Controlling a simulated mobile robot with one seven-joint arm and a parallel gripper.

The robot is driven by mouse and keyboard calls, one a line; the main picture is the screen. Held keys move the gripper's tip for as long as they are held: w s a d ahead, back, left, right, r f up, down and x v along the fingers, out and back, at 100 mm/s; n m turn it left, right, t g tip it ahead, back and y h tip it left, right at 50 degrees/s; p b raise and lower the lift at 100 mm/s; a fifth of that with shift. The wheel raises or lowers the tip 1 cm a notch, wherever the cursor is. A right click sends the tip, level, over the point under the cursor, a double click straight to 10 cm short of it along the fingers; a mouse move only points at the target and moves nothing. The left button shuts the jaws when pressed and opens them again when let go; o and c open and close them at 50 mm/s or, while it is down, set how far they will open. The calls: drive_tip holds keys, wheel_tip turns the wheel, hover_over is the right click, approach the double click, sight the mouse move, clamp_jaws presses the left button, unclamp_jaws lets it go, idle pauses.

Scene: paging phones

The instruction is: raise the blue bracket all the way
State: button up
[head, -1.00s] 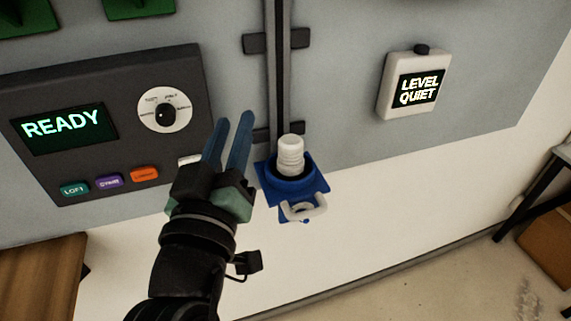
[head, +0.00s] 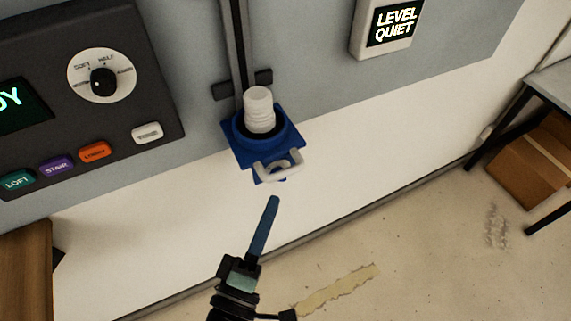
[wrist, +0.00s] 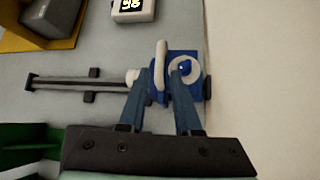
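The blue bracket (head: 243,149) sits at the low end of a dark upright rail (head: 238,50) in the head view. A white ribbed cylinder (head: 259,108) stands in its round cup. A white loop handle (head: 292,172) sticks out from its front. My gripper (head: 273,202) is below the handle and apart from it, with its fingers overlapping in the head view. In the wrist view my gripper (wrist: 160,72) is open and empty. The handle (wrist: 161,55) appears between the two fingertips there, with the blue bracket (wrist: 195,88) behind.
A dark panel (head: 130,30) with a dial and coloured buttons is on the wall at left. A white box reading LEVEL QUIET (head: 388,27) is at upper right. A wooden surface (head: 25,270) is at lower left. The space in front of the bracket is clear.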

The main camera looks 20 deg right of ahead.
sight(286, 170)
drive_tip(key=p+x, duration=0.2)
drive_tip(key=x, duration=0.6)
drive_tip(key=shift+w+d, duration=0.1)
drive_tip(key=shift+w, duration=0.1)
clamp_jaws()
idle(1.1)
